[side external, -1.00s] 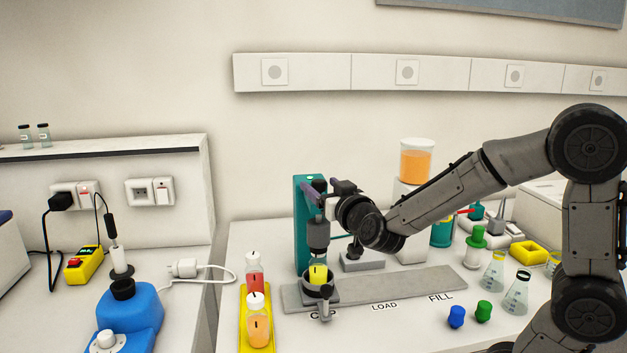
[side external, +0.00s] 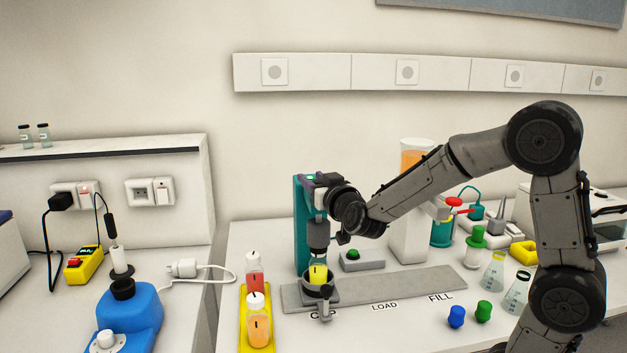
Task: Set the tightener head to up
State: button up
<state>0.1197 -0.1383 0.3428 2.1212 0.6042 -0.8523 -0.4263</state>
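The tightener is a teal column (side external: 301,235) at the left end of the grey plate, with a grey cylindrical head (side external: 318,234) on its front. The head hangs just above a yellow-topped item (side external: 318,275) in a dark round holder (side external: 331,292); I cannot tell whether they touch. My gripper (side external: 321,188) is at the top of the column, reaching in from the right above the head. A purple strip shows beside it. Its fingers are small and overlap the tightener, so I cannot tell whether they are open, shut or holding a part.
A grey box with a green button (side external: 352,254) stands right of the tightener. A yellow tray (side external: 244,316) with two bottles is at the front left. A white dispenser (side external: 410,235) stands behind the plate (side external: 400,289). Blue (side external: 456,316) and green caps (side external: 484,310) lie front right.

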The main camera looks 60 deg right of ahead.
grip_shut()
dwell(0.9)
